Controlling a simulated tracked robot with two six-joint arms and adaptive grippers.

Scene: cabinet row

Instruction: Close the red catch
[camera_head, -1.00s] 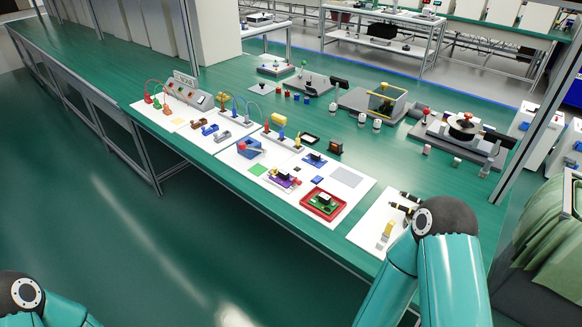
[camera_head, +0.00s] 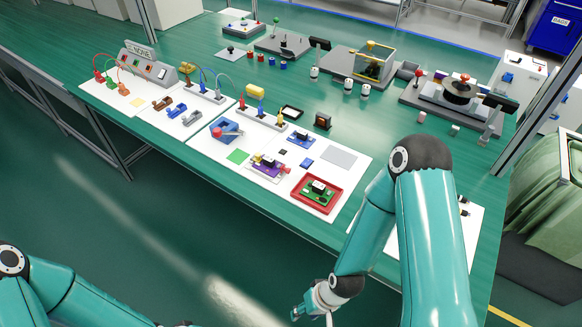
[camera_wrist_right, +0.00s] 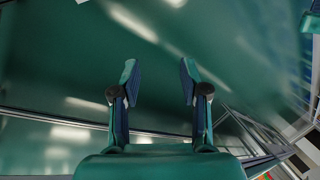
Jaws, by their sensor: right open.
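A blue block with a red lever-like part (camera_head: 226,130) stands on the middle white sheet. A purple board (camera_head: 266,167) with a black part and a red piece (camera_head: 285,169) at its right end lies nearer the front edge. I cannot tell which red part is the catch, or its state. My right gripper (camera_head: 302,311) hangs low in front of the table, away from both. In the right wrist view the right gripper (camera_wrist_right: 158,75) is open and empty. My left arm enters at the lower left; its gripper is not clearly in view.
A red tray (camera_head: 318,207) with a green board lies near the front edge. Coloured posts (camera_head: 261,102) with cables, small blocks and a grey control box (camera_head: 150,68) stand left of it. A turntable-like device (camera_head: 459,92) stands at the right. Floor is open before the table.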

